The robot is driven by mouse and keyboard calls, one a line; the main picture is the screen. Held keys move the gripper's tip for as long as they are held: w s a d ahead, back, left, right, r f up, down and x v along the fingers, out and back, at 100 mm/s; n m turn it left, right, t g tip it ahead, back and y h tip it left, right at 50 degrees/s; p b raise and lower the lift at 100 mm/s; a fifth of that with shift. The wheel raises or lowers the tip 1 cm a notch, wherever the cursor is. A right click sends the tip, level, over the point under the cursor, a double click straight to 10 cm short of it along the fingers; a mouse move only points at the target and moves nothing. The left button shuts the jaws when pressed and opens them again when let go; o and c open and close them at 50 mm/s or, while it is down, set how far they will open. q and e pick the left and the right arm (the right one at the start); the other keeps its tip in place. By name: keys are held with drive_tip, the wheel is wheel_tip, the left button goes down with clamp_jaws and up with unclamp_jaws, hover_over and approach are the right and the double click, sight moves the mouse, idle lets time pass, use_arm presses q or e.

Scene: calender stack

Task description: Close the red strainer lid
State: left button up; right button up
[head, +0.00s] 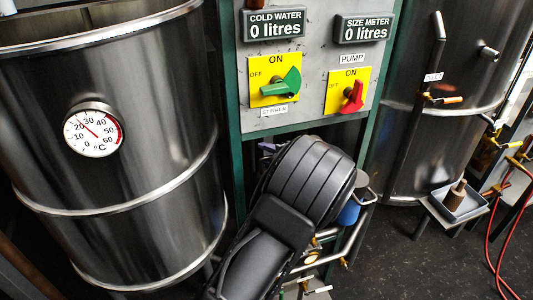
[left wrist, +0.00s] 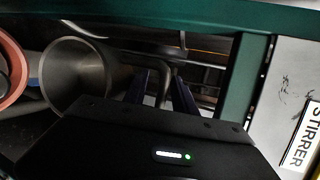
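A reddish round rim (left wrist: 14,72), which looks like the red strainer lid, shows partly at the left edge of the left wrist view. Beside it is the round open mouth of a grey metal strainer body (left wrist: 72,76). The lid cannot be made out in the head view, where my black left arm covers the area below the control panel. My left gripper (left wrist: 160,92) shows two bluish fingers set apart, right of the metal mouth. A bent metal pipe shows between or behind them; contact cannot be told. My right gripper is not in view.
The control panel (head: 309,110) with green and red switches stands above my arm in a green frame (head: 238,187). A large steel tank (head: 130,200) with a dial is at left, another (head: 405,150) at right. A blue container (head: 349,213) and pipes sit right of my arm.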

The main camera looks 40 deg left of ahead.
use_arm(q)
drive_tip(key=shift+c, duration=0.2)
clamp_jaws()
idle(1.1)
